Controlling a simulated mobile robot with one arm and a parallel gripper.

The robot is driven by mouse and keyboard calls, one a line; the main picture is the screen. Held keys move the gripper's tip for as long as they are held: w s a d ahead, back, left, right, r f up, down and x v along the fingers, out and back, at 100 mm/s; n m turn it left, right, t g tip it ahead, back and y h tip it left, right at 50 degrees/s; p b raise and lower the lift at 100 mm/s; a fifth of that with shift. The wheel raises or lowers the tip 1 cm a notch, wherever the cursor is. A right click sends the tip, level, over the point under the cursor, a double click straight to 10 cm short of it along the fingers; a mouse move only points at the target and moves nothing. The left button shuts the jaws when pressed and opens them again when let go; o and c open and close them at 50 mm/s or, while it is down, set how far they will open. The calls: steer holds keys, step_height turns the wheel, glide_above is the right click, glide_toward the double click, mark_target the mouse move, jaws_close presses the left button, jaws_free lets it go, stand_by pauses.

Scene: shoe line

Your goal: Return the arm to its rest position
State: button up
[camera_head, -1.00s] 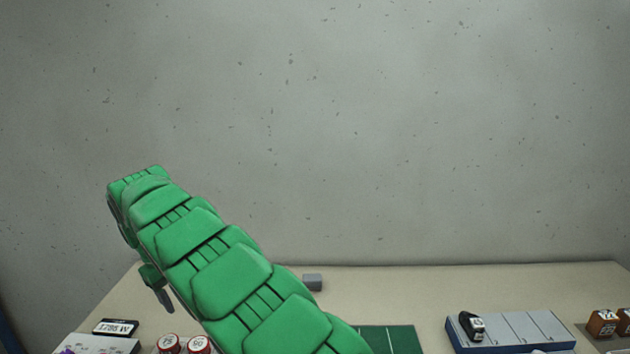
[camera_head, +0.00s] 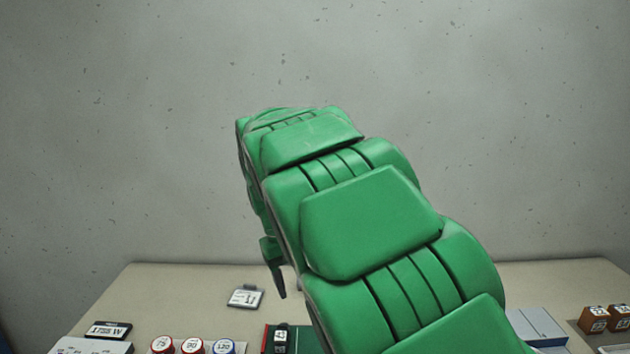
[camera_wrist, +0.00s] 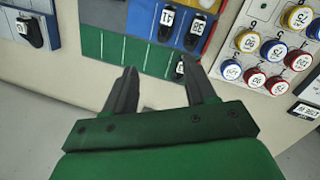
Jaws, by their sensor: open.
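My green arm (camera_head: 370,225) rises across the head view from the lower right towards the upper middle, above the table and in front of the wall. In the wrist view, the two dark fingers of my gripper (camera_wrist: 160,68) are spread apart with nothing between them. They hang over the table side, apart from the coloured board beyond.
The beige table (camera_head: 180,290) holds a card marked 11 (camera_head: 245,297), a black label (camera_head: 108,330), several numbered round pieces (camera_head: 191,346), a grey-blue rack (camera_head: 540,324) and brown blocks (camera_head: 594,319). A coloured board (camera_wrist: 110,48) shows in the wrist view. The wall side is clear.

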steer(key=s+d+m+g+y, duration=0.1)
steer(key=s+d+m, duration=0.2)
steer(key=s+d, duration=0.85)
steer(key=s+d+f+m, duration=0.1)
steer(key=s+d, duration=0.3)
steer(key=s, duration=0.7)
steer(key=s+d+f+y, duration=0.1)
steer(key=s+d+f, duration=0.2)
steer(key=s, duration=0.9)
steer(key=shift+d+m, duration=0.35)
steer(key=shift+m, duration=0.05)
